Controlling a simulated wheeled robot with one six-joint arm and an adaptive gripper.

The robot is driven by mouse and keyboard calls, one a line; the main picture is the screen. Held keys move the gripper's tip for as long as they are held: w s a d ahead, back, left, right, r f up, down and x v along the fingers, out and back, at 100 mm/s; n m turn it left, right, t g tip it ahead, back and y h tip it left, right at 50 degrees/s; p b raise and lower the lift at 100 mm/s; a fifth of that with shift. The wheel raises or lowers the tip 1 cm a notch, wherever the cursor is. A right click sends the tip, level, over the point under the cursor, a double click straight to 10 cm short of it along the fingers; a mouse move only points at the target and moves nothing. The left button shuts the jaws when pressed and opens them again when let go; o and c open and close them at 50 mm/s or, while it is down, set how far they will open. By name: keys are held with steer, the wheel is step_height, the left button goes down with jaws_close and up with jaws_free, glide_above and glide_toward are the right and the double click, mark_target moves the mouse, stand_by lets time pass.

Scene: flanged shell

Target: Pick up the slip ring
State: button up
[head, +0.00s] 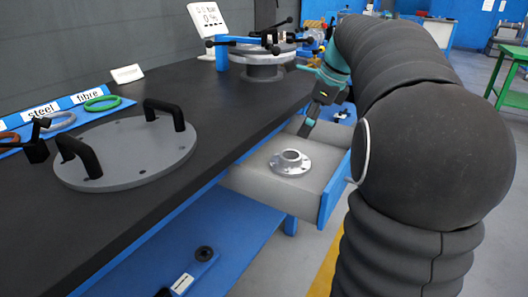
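A silver flanged ring (290,162) with a raised hub and bolt holes lies flat in the open drawer (254,184); it looks like the slip ring. My gripper (307,127) hangs above the back part of the drawer, behind and slightly right of the ring in the picture, and apart from it. Its dark fingers point down and to the left below a teal wrist part. The fingers overlap from this side, so their opening does not show.
The dark bench top (206,105) lies left of the drawer and carries a grey round plate (126,151) with two black handles. A rack (65,115) labelled steel and fibre holds coloured rings. A clamped round fixture (263,66) and a gauge display (209,22) stand farther back.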

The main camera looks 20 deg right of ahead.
steer(key=w+d+m, duration=0.1)
steer(key=d+m, duration=0.1)
steer(key=b, duration=0.2)
glide_toward(292, 153)
steer(key=a+f, duration=0.1)
steer(key=s+a+f, duration=0.1)
steer(key=f, duration=0.1)
steer(key=shift+s+a, duration=0.15)
steer(key=shift+a, duration=0.05)
steer(key=shift+x, duration=2.7)
steer(key=shift+d+r, duration=0.1)
jaws_close()
